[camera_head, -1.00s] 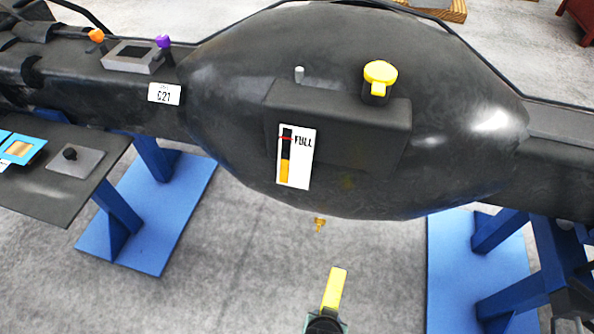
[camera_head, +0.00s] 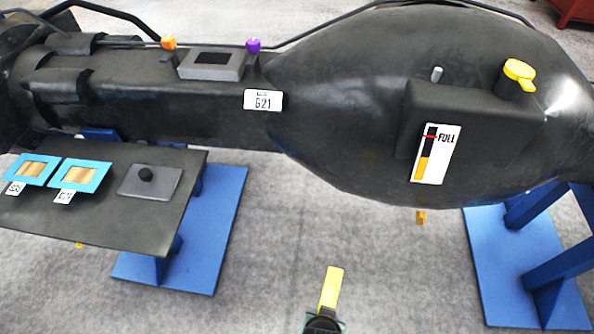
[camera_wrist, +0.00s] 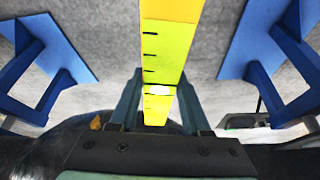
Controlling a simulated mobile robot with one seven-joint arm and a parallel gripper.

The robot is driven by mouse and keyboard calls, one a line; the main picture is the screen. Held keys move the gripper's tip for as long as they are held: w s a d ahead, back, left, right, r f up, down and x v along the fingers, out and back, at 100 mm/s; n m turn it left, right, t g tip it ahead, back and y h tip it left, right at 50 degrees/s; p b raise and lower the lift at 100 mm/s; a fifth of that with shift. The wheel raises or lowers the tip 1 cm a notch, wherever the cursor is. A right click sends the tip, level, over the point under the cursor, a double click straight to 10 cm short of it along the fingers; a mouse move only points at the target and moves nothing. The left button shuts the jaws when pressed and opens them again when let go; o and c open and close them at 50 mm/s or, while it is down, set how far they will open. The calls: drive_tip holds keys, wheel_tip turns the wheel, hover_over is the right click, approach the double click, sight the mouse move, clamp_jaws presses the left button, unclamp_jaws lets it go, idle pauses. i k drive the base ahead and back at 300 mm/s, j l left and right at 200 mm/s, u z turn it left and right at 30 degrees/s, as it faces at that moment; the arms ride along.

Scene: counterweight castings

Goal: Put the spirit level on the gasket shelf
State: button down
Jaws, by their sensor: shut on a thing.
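The yellow spirit level (camera_head: 331,287) sticks out from my gripper (camera_head: 324,320) at the bottom middle of the head view, above the floor. In the wrist view, the fingers of my gripper (camera_wrist: 158,88) are shut on the level (camera_wrist: 165,50), which shows black marks and a pale vial. The dark gasket shelf (camera_head: 100,215) is at the left of the head view, apart from my gripper. On it lie two blue-framed gaskets (camera_head: 80,176) with tags and a grey plate with a black knob (camera_head: 147,181).
A big black casting (camera_head: 360,130) spans the back, with a tag G21 (camera_head: 263,100), a FULL gauge (camera_head: 436,153) and a yellow cap (camera_head: 519,73). Blue stands (camera_head: 185,255) support it.

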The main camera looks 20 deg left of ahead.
sight(120, 225)
drive_tip(key=k+j, duration=0.1)
drive_tip(key=j, duration=0.35)
drive_tip(key=j+z, duration=0.1)
drive_tip(key=j, duration=0.4)
drive_tip(key=k+j, duration=0.2)
drive_tip(key=j, duration=0.25)
drive_tip(key=k+j+z, duration=0.1)
drive_tip(key=j, duration=0.35)
